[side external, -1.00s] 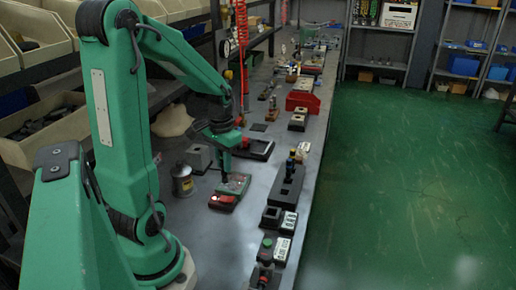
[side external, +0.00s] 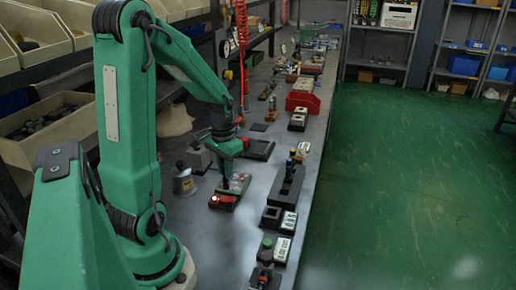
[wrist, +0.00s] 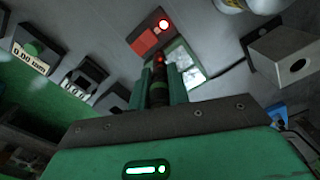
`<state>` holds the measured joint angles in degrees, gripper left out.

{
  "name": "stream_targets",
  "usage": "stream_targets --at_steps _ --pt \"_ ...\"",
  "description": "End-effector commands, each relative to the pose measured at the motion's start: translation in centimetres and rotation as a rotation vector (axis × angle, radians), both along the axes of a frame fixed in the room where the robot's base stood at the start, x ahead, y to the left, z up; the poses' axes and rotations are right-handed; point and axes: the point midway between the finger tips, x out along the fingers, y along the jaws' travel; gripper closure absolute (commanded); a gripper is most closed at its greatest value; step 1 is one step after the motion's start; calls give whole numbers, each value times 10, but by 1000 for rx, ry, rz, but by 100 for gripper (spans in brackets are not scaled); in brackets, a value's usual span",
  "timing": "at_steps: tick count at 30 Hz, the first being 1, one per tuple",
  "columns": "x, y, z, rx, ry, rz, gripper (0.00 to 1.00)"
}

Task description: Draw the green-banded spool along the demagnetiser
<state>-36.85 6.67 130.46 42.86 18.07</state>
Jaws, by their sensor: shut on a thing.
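My gripper (wrist: 161,92) is shut on a slim dark spool (wrist: 158,96) with a greenish band; a small red spot shows near its far end. In the side view my gripper (side external: 229,183) is low over the demagnetiser (side external: 239,187), a flat green-edged block with a pale top and a red end. The spool's lower end is close to its top; I cannot tell whether they touch. In the wrist view the demagnetiser's red end (wrist: 146,38) carries a bright lit lamp, and its pale top (wrist: 187,68) lies just beyond the fingertips.
A grey block with a hole (side external: 199,158) and a grey can (side external: 185,181) stand left of the demagnetiser. A long black block (side external: 288,186) with an upright part stands to the right. A black box (side external: 271,216) and display plates (side external: 282,249) line the bench's right edge.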

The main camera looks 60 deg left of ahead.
Motion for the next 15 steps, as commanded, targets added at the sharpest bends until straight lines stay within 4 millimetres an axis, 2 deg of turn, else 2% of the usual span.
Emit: stream_targets --at_steps 15 --pt "13 13 0 0 1 0 100"
